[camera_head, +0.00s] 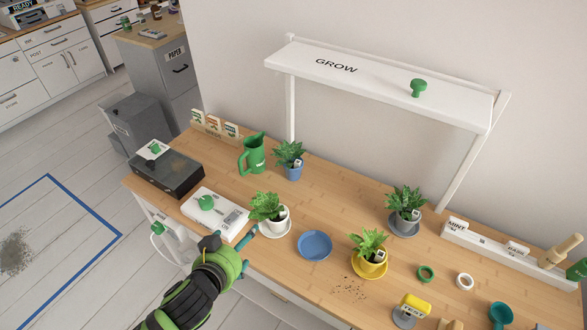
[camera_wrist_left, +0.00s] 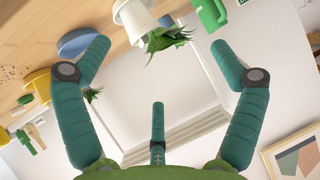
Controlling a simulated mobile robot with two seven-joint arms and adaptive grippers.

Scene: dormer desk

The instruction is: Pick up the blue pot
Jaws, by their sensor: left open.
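The blue pot (camera_head: 292,172) holds a leafy green plant and a small white tag. In the head view it stands upright on the wooden desk, right of the green jug (camera_head: 252,154) and behind the white pot (camera_head: 268,228). My left gripper (camera_head: 248,242) is at the desk's front edge, near the white pot and apart from the blue pot. In the left wrist view its fingers (camera_wrist_left: 160,50) are spread wide with nothing between them. The white pot (camera_wrist_left: 134,20) shows there beyond the fingers; I cannot clearly make out the blue pot. My right gripper is out of view.
A blue saucer (camera_head: 315,246), a yellow pot (camera_head: 369,266) and a grey pot (camera_head: 406,222) stand to the right. The GROW shelf (camera_head: 380,80) overhangs the desk's back.

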